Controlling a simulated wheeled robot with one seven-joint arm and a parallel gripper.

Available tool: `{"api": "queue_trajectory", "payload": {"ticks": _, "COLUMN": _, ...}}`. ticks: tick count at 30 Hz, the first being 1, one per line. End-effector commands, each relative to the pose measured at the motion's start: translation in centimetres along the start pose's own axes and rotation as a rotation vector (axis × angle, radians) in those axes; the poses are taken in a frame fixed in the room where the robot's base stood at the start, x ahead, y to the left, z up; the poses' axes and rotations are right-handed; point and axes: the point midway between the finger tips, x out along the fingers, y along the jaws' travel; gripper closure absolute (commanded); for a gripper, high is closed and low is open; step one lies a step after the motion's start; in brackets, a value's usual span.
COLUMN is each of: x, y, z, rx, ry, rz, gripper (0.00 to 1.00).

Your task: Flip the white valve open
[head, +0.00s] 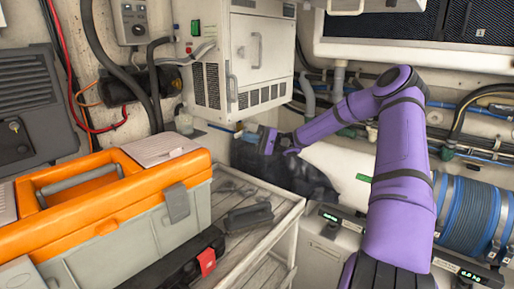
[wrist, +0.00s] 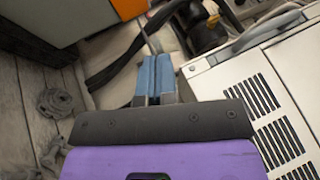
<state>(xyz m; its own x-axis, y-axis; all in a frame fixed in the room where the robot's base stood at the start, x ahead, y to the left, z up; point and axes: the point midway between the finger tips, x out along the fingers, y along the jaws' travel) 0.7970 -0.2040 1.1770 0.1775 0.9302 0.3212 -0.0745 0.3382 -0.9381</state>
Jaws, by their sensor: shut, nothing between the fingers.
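I cannot make out a white valve for certain. A small pale fitting (head: 183,121) shows below the black pump, left of my gripper, in the head view; it is too small to identify. My gripper (head: 243,131) is stretched out below the white cabinet, near its lower front edge. In the wrist view my gripper's blue fingers (wrist: 153,76) are together with nothing between them. They point toward a pale surface with dark hoses, left of the cabinet's vents. I cannot tell whether the fingertips touch anything.
The white cabinet (head: 245,60) hangs close above my gripper. An orange and grey toolbox (head: 130,215) stands at the left. The black pump (head: 155,82) and a thick hose (head: 105,60) are on the back wall. A blue hose coil (head: 478,215) is at the right.

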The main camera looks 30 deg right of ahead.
Motion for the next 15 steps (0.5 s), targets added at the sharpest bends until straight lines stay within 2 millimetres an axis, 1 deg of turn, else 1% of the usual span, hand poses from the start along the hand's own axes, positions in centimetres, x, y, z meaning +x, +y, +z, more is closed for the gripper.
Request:
{"api": "queue_trajectory", "payload": {"ticks": 1, "x": -0.1, "y": 0.3, "z": 1.1, "rx": 0.007, "ry": 0.003, "rz": 0.000, "gripper": 1.00}}
{"api": "queue_trajectory", "payload": {"ticks": 3, "x": 0.0, "y": 0.5, "z": 2.5, "rx": 0.007, "ry": 0.004, "rz": 0.001, "gripper": 1.00}}
{"api": "queue_trajectory", "payload": {"ticks": 9, "x": 0.4, "y": 0.9, "z": 6.1, "rx": 0.008, "ry": 0.005, "rz": 0.003, "gripper": 1.00}}
{"api": "queue_trajectory", "payload": {"ticks": 12, "x": 0.5, "y": 1.0, "z": 7.3, "rx": 0.009, "ry": 0.004, "rz": 0.003, "gripper": 1.00}}
{"api": "queue_trajectory", "payload": {"ticks": 15, "x": 0.5, "y": 1.1, "z": 8.1, "rx": 0.008, "ry": 0.004, "rz": 0.003, "gripper": 1.00}}
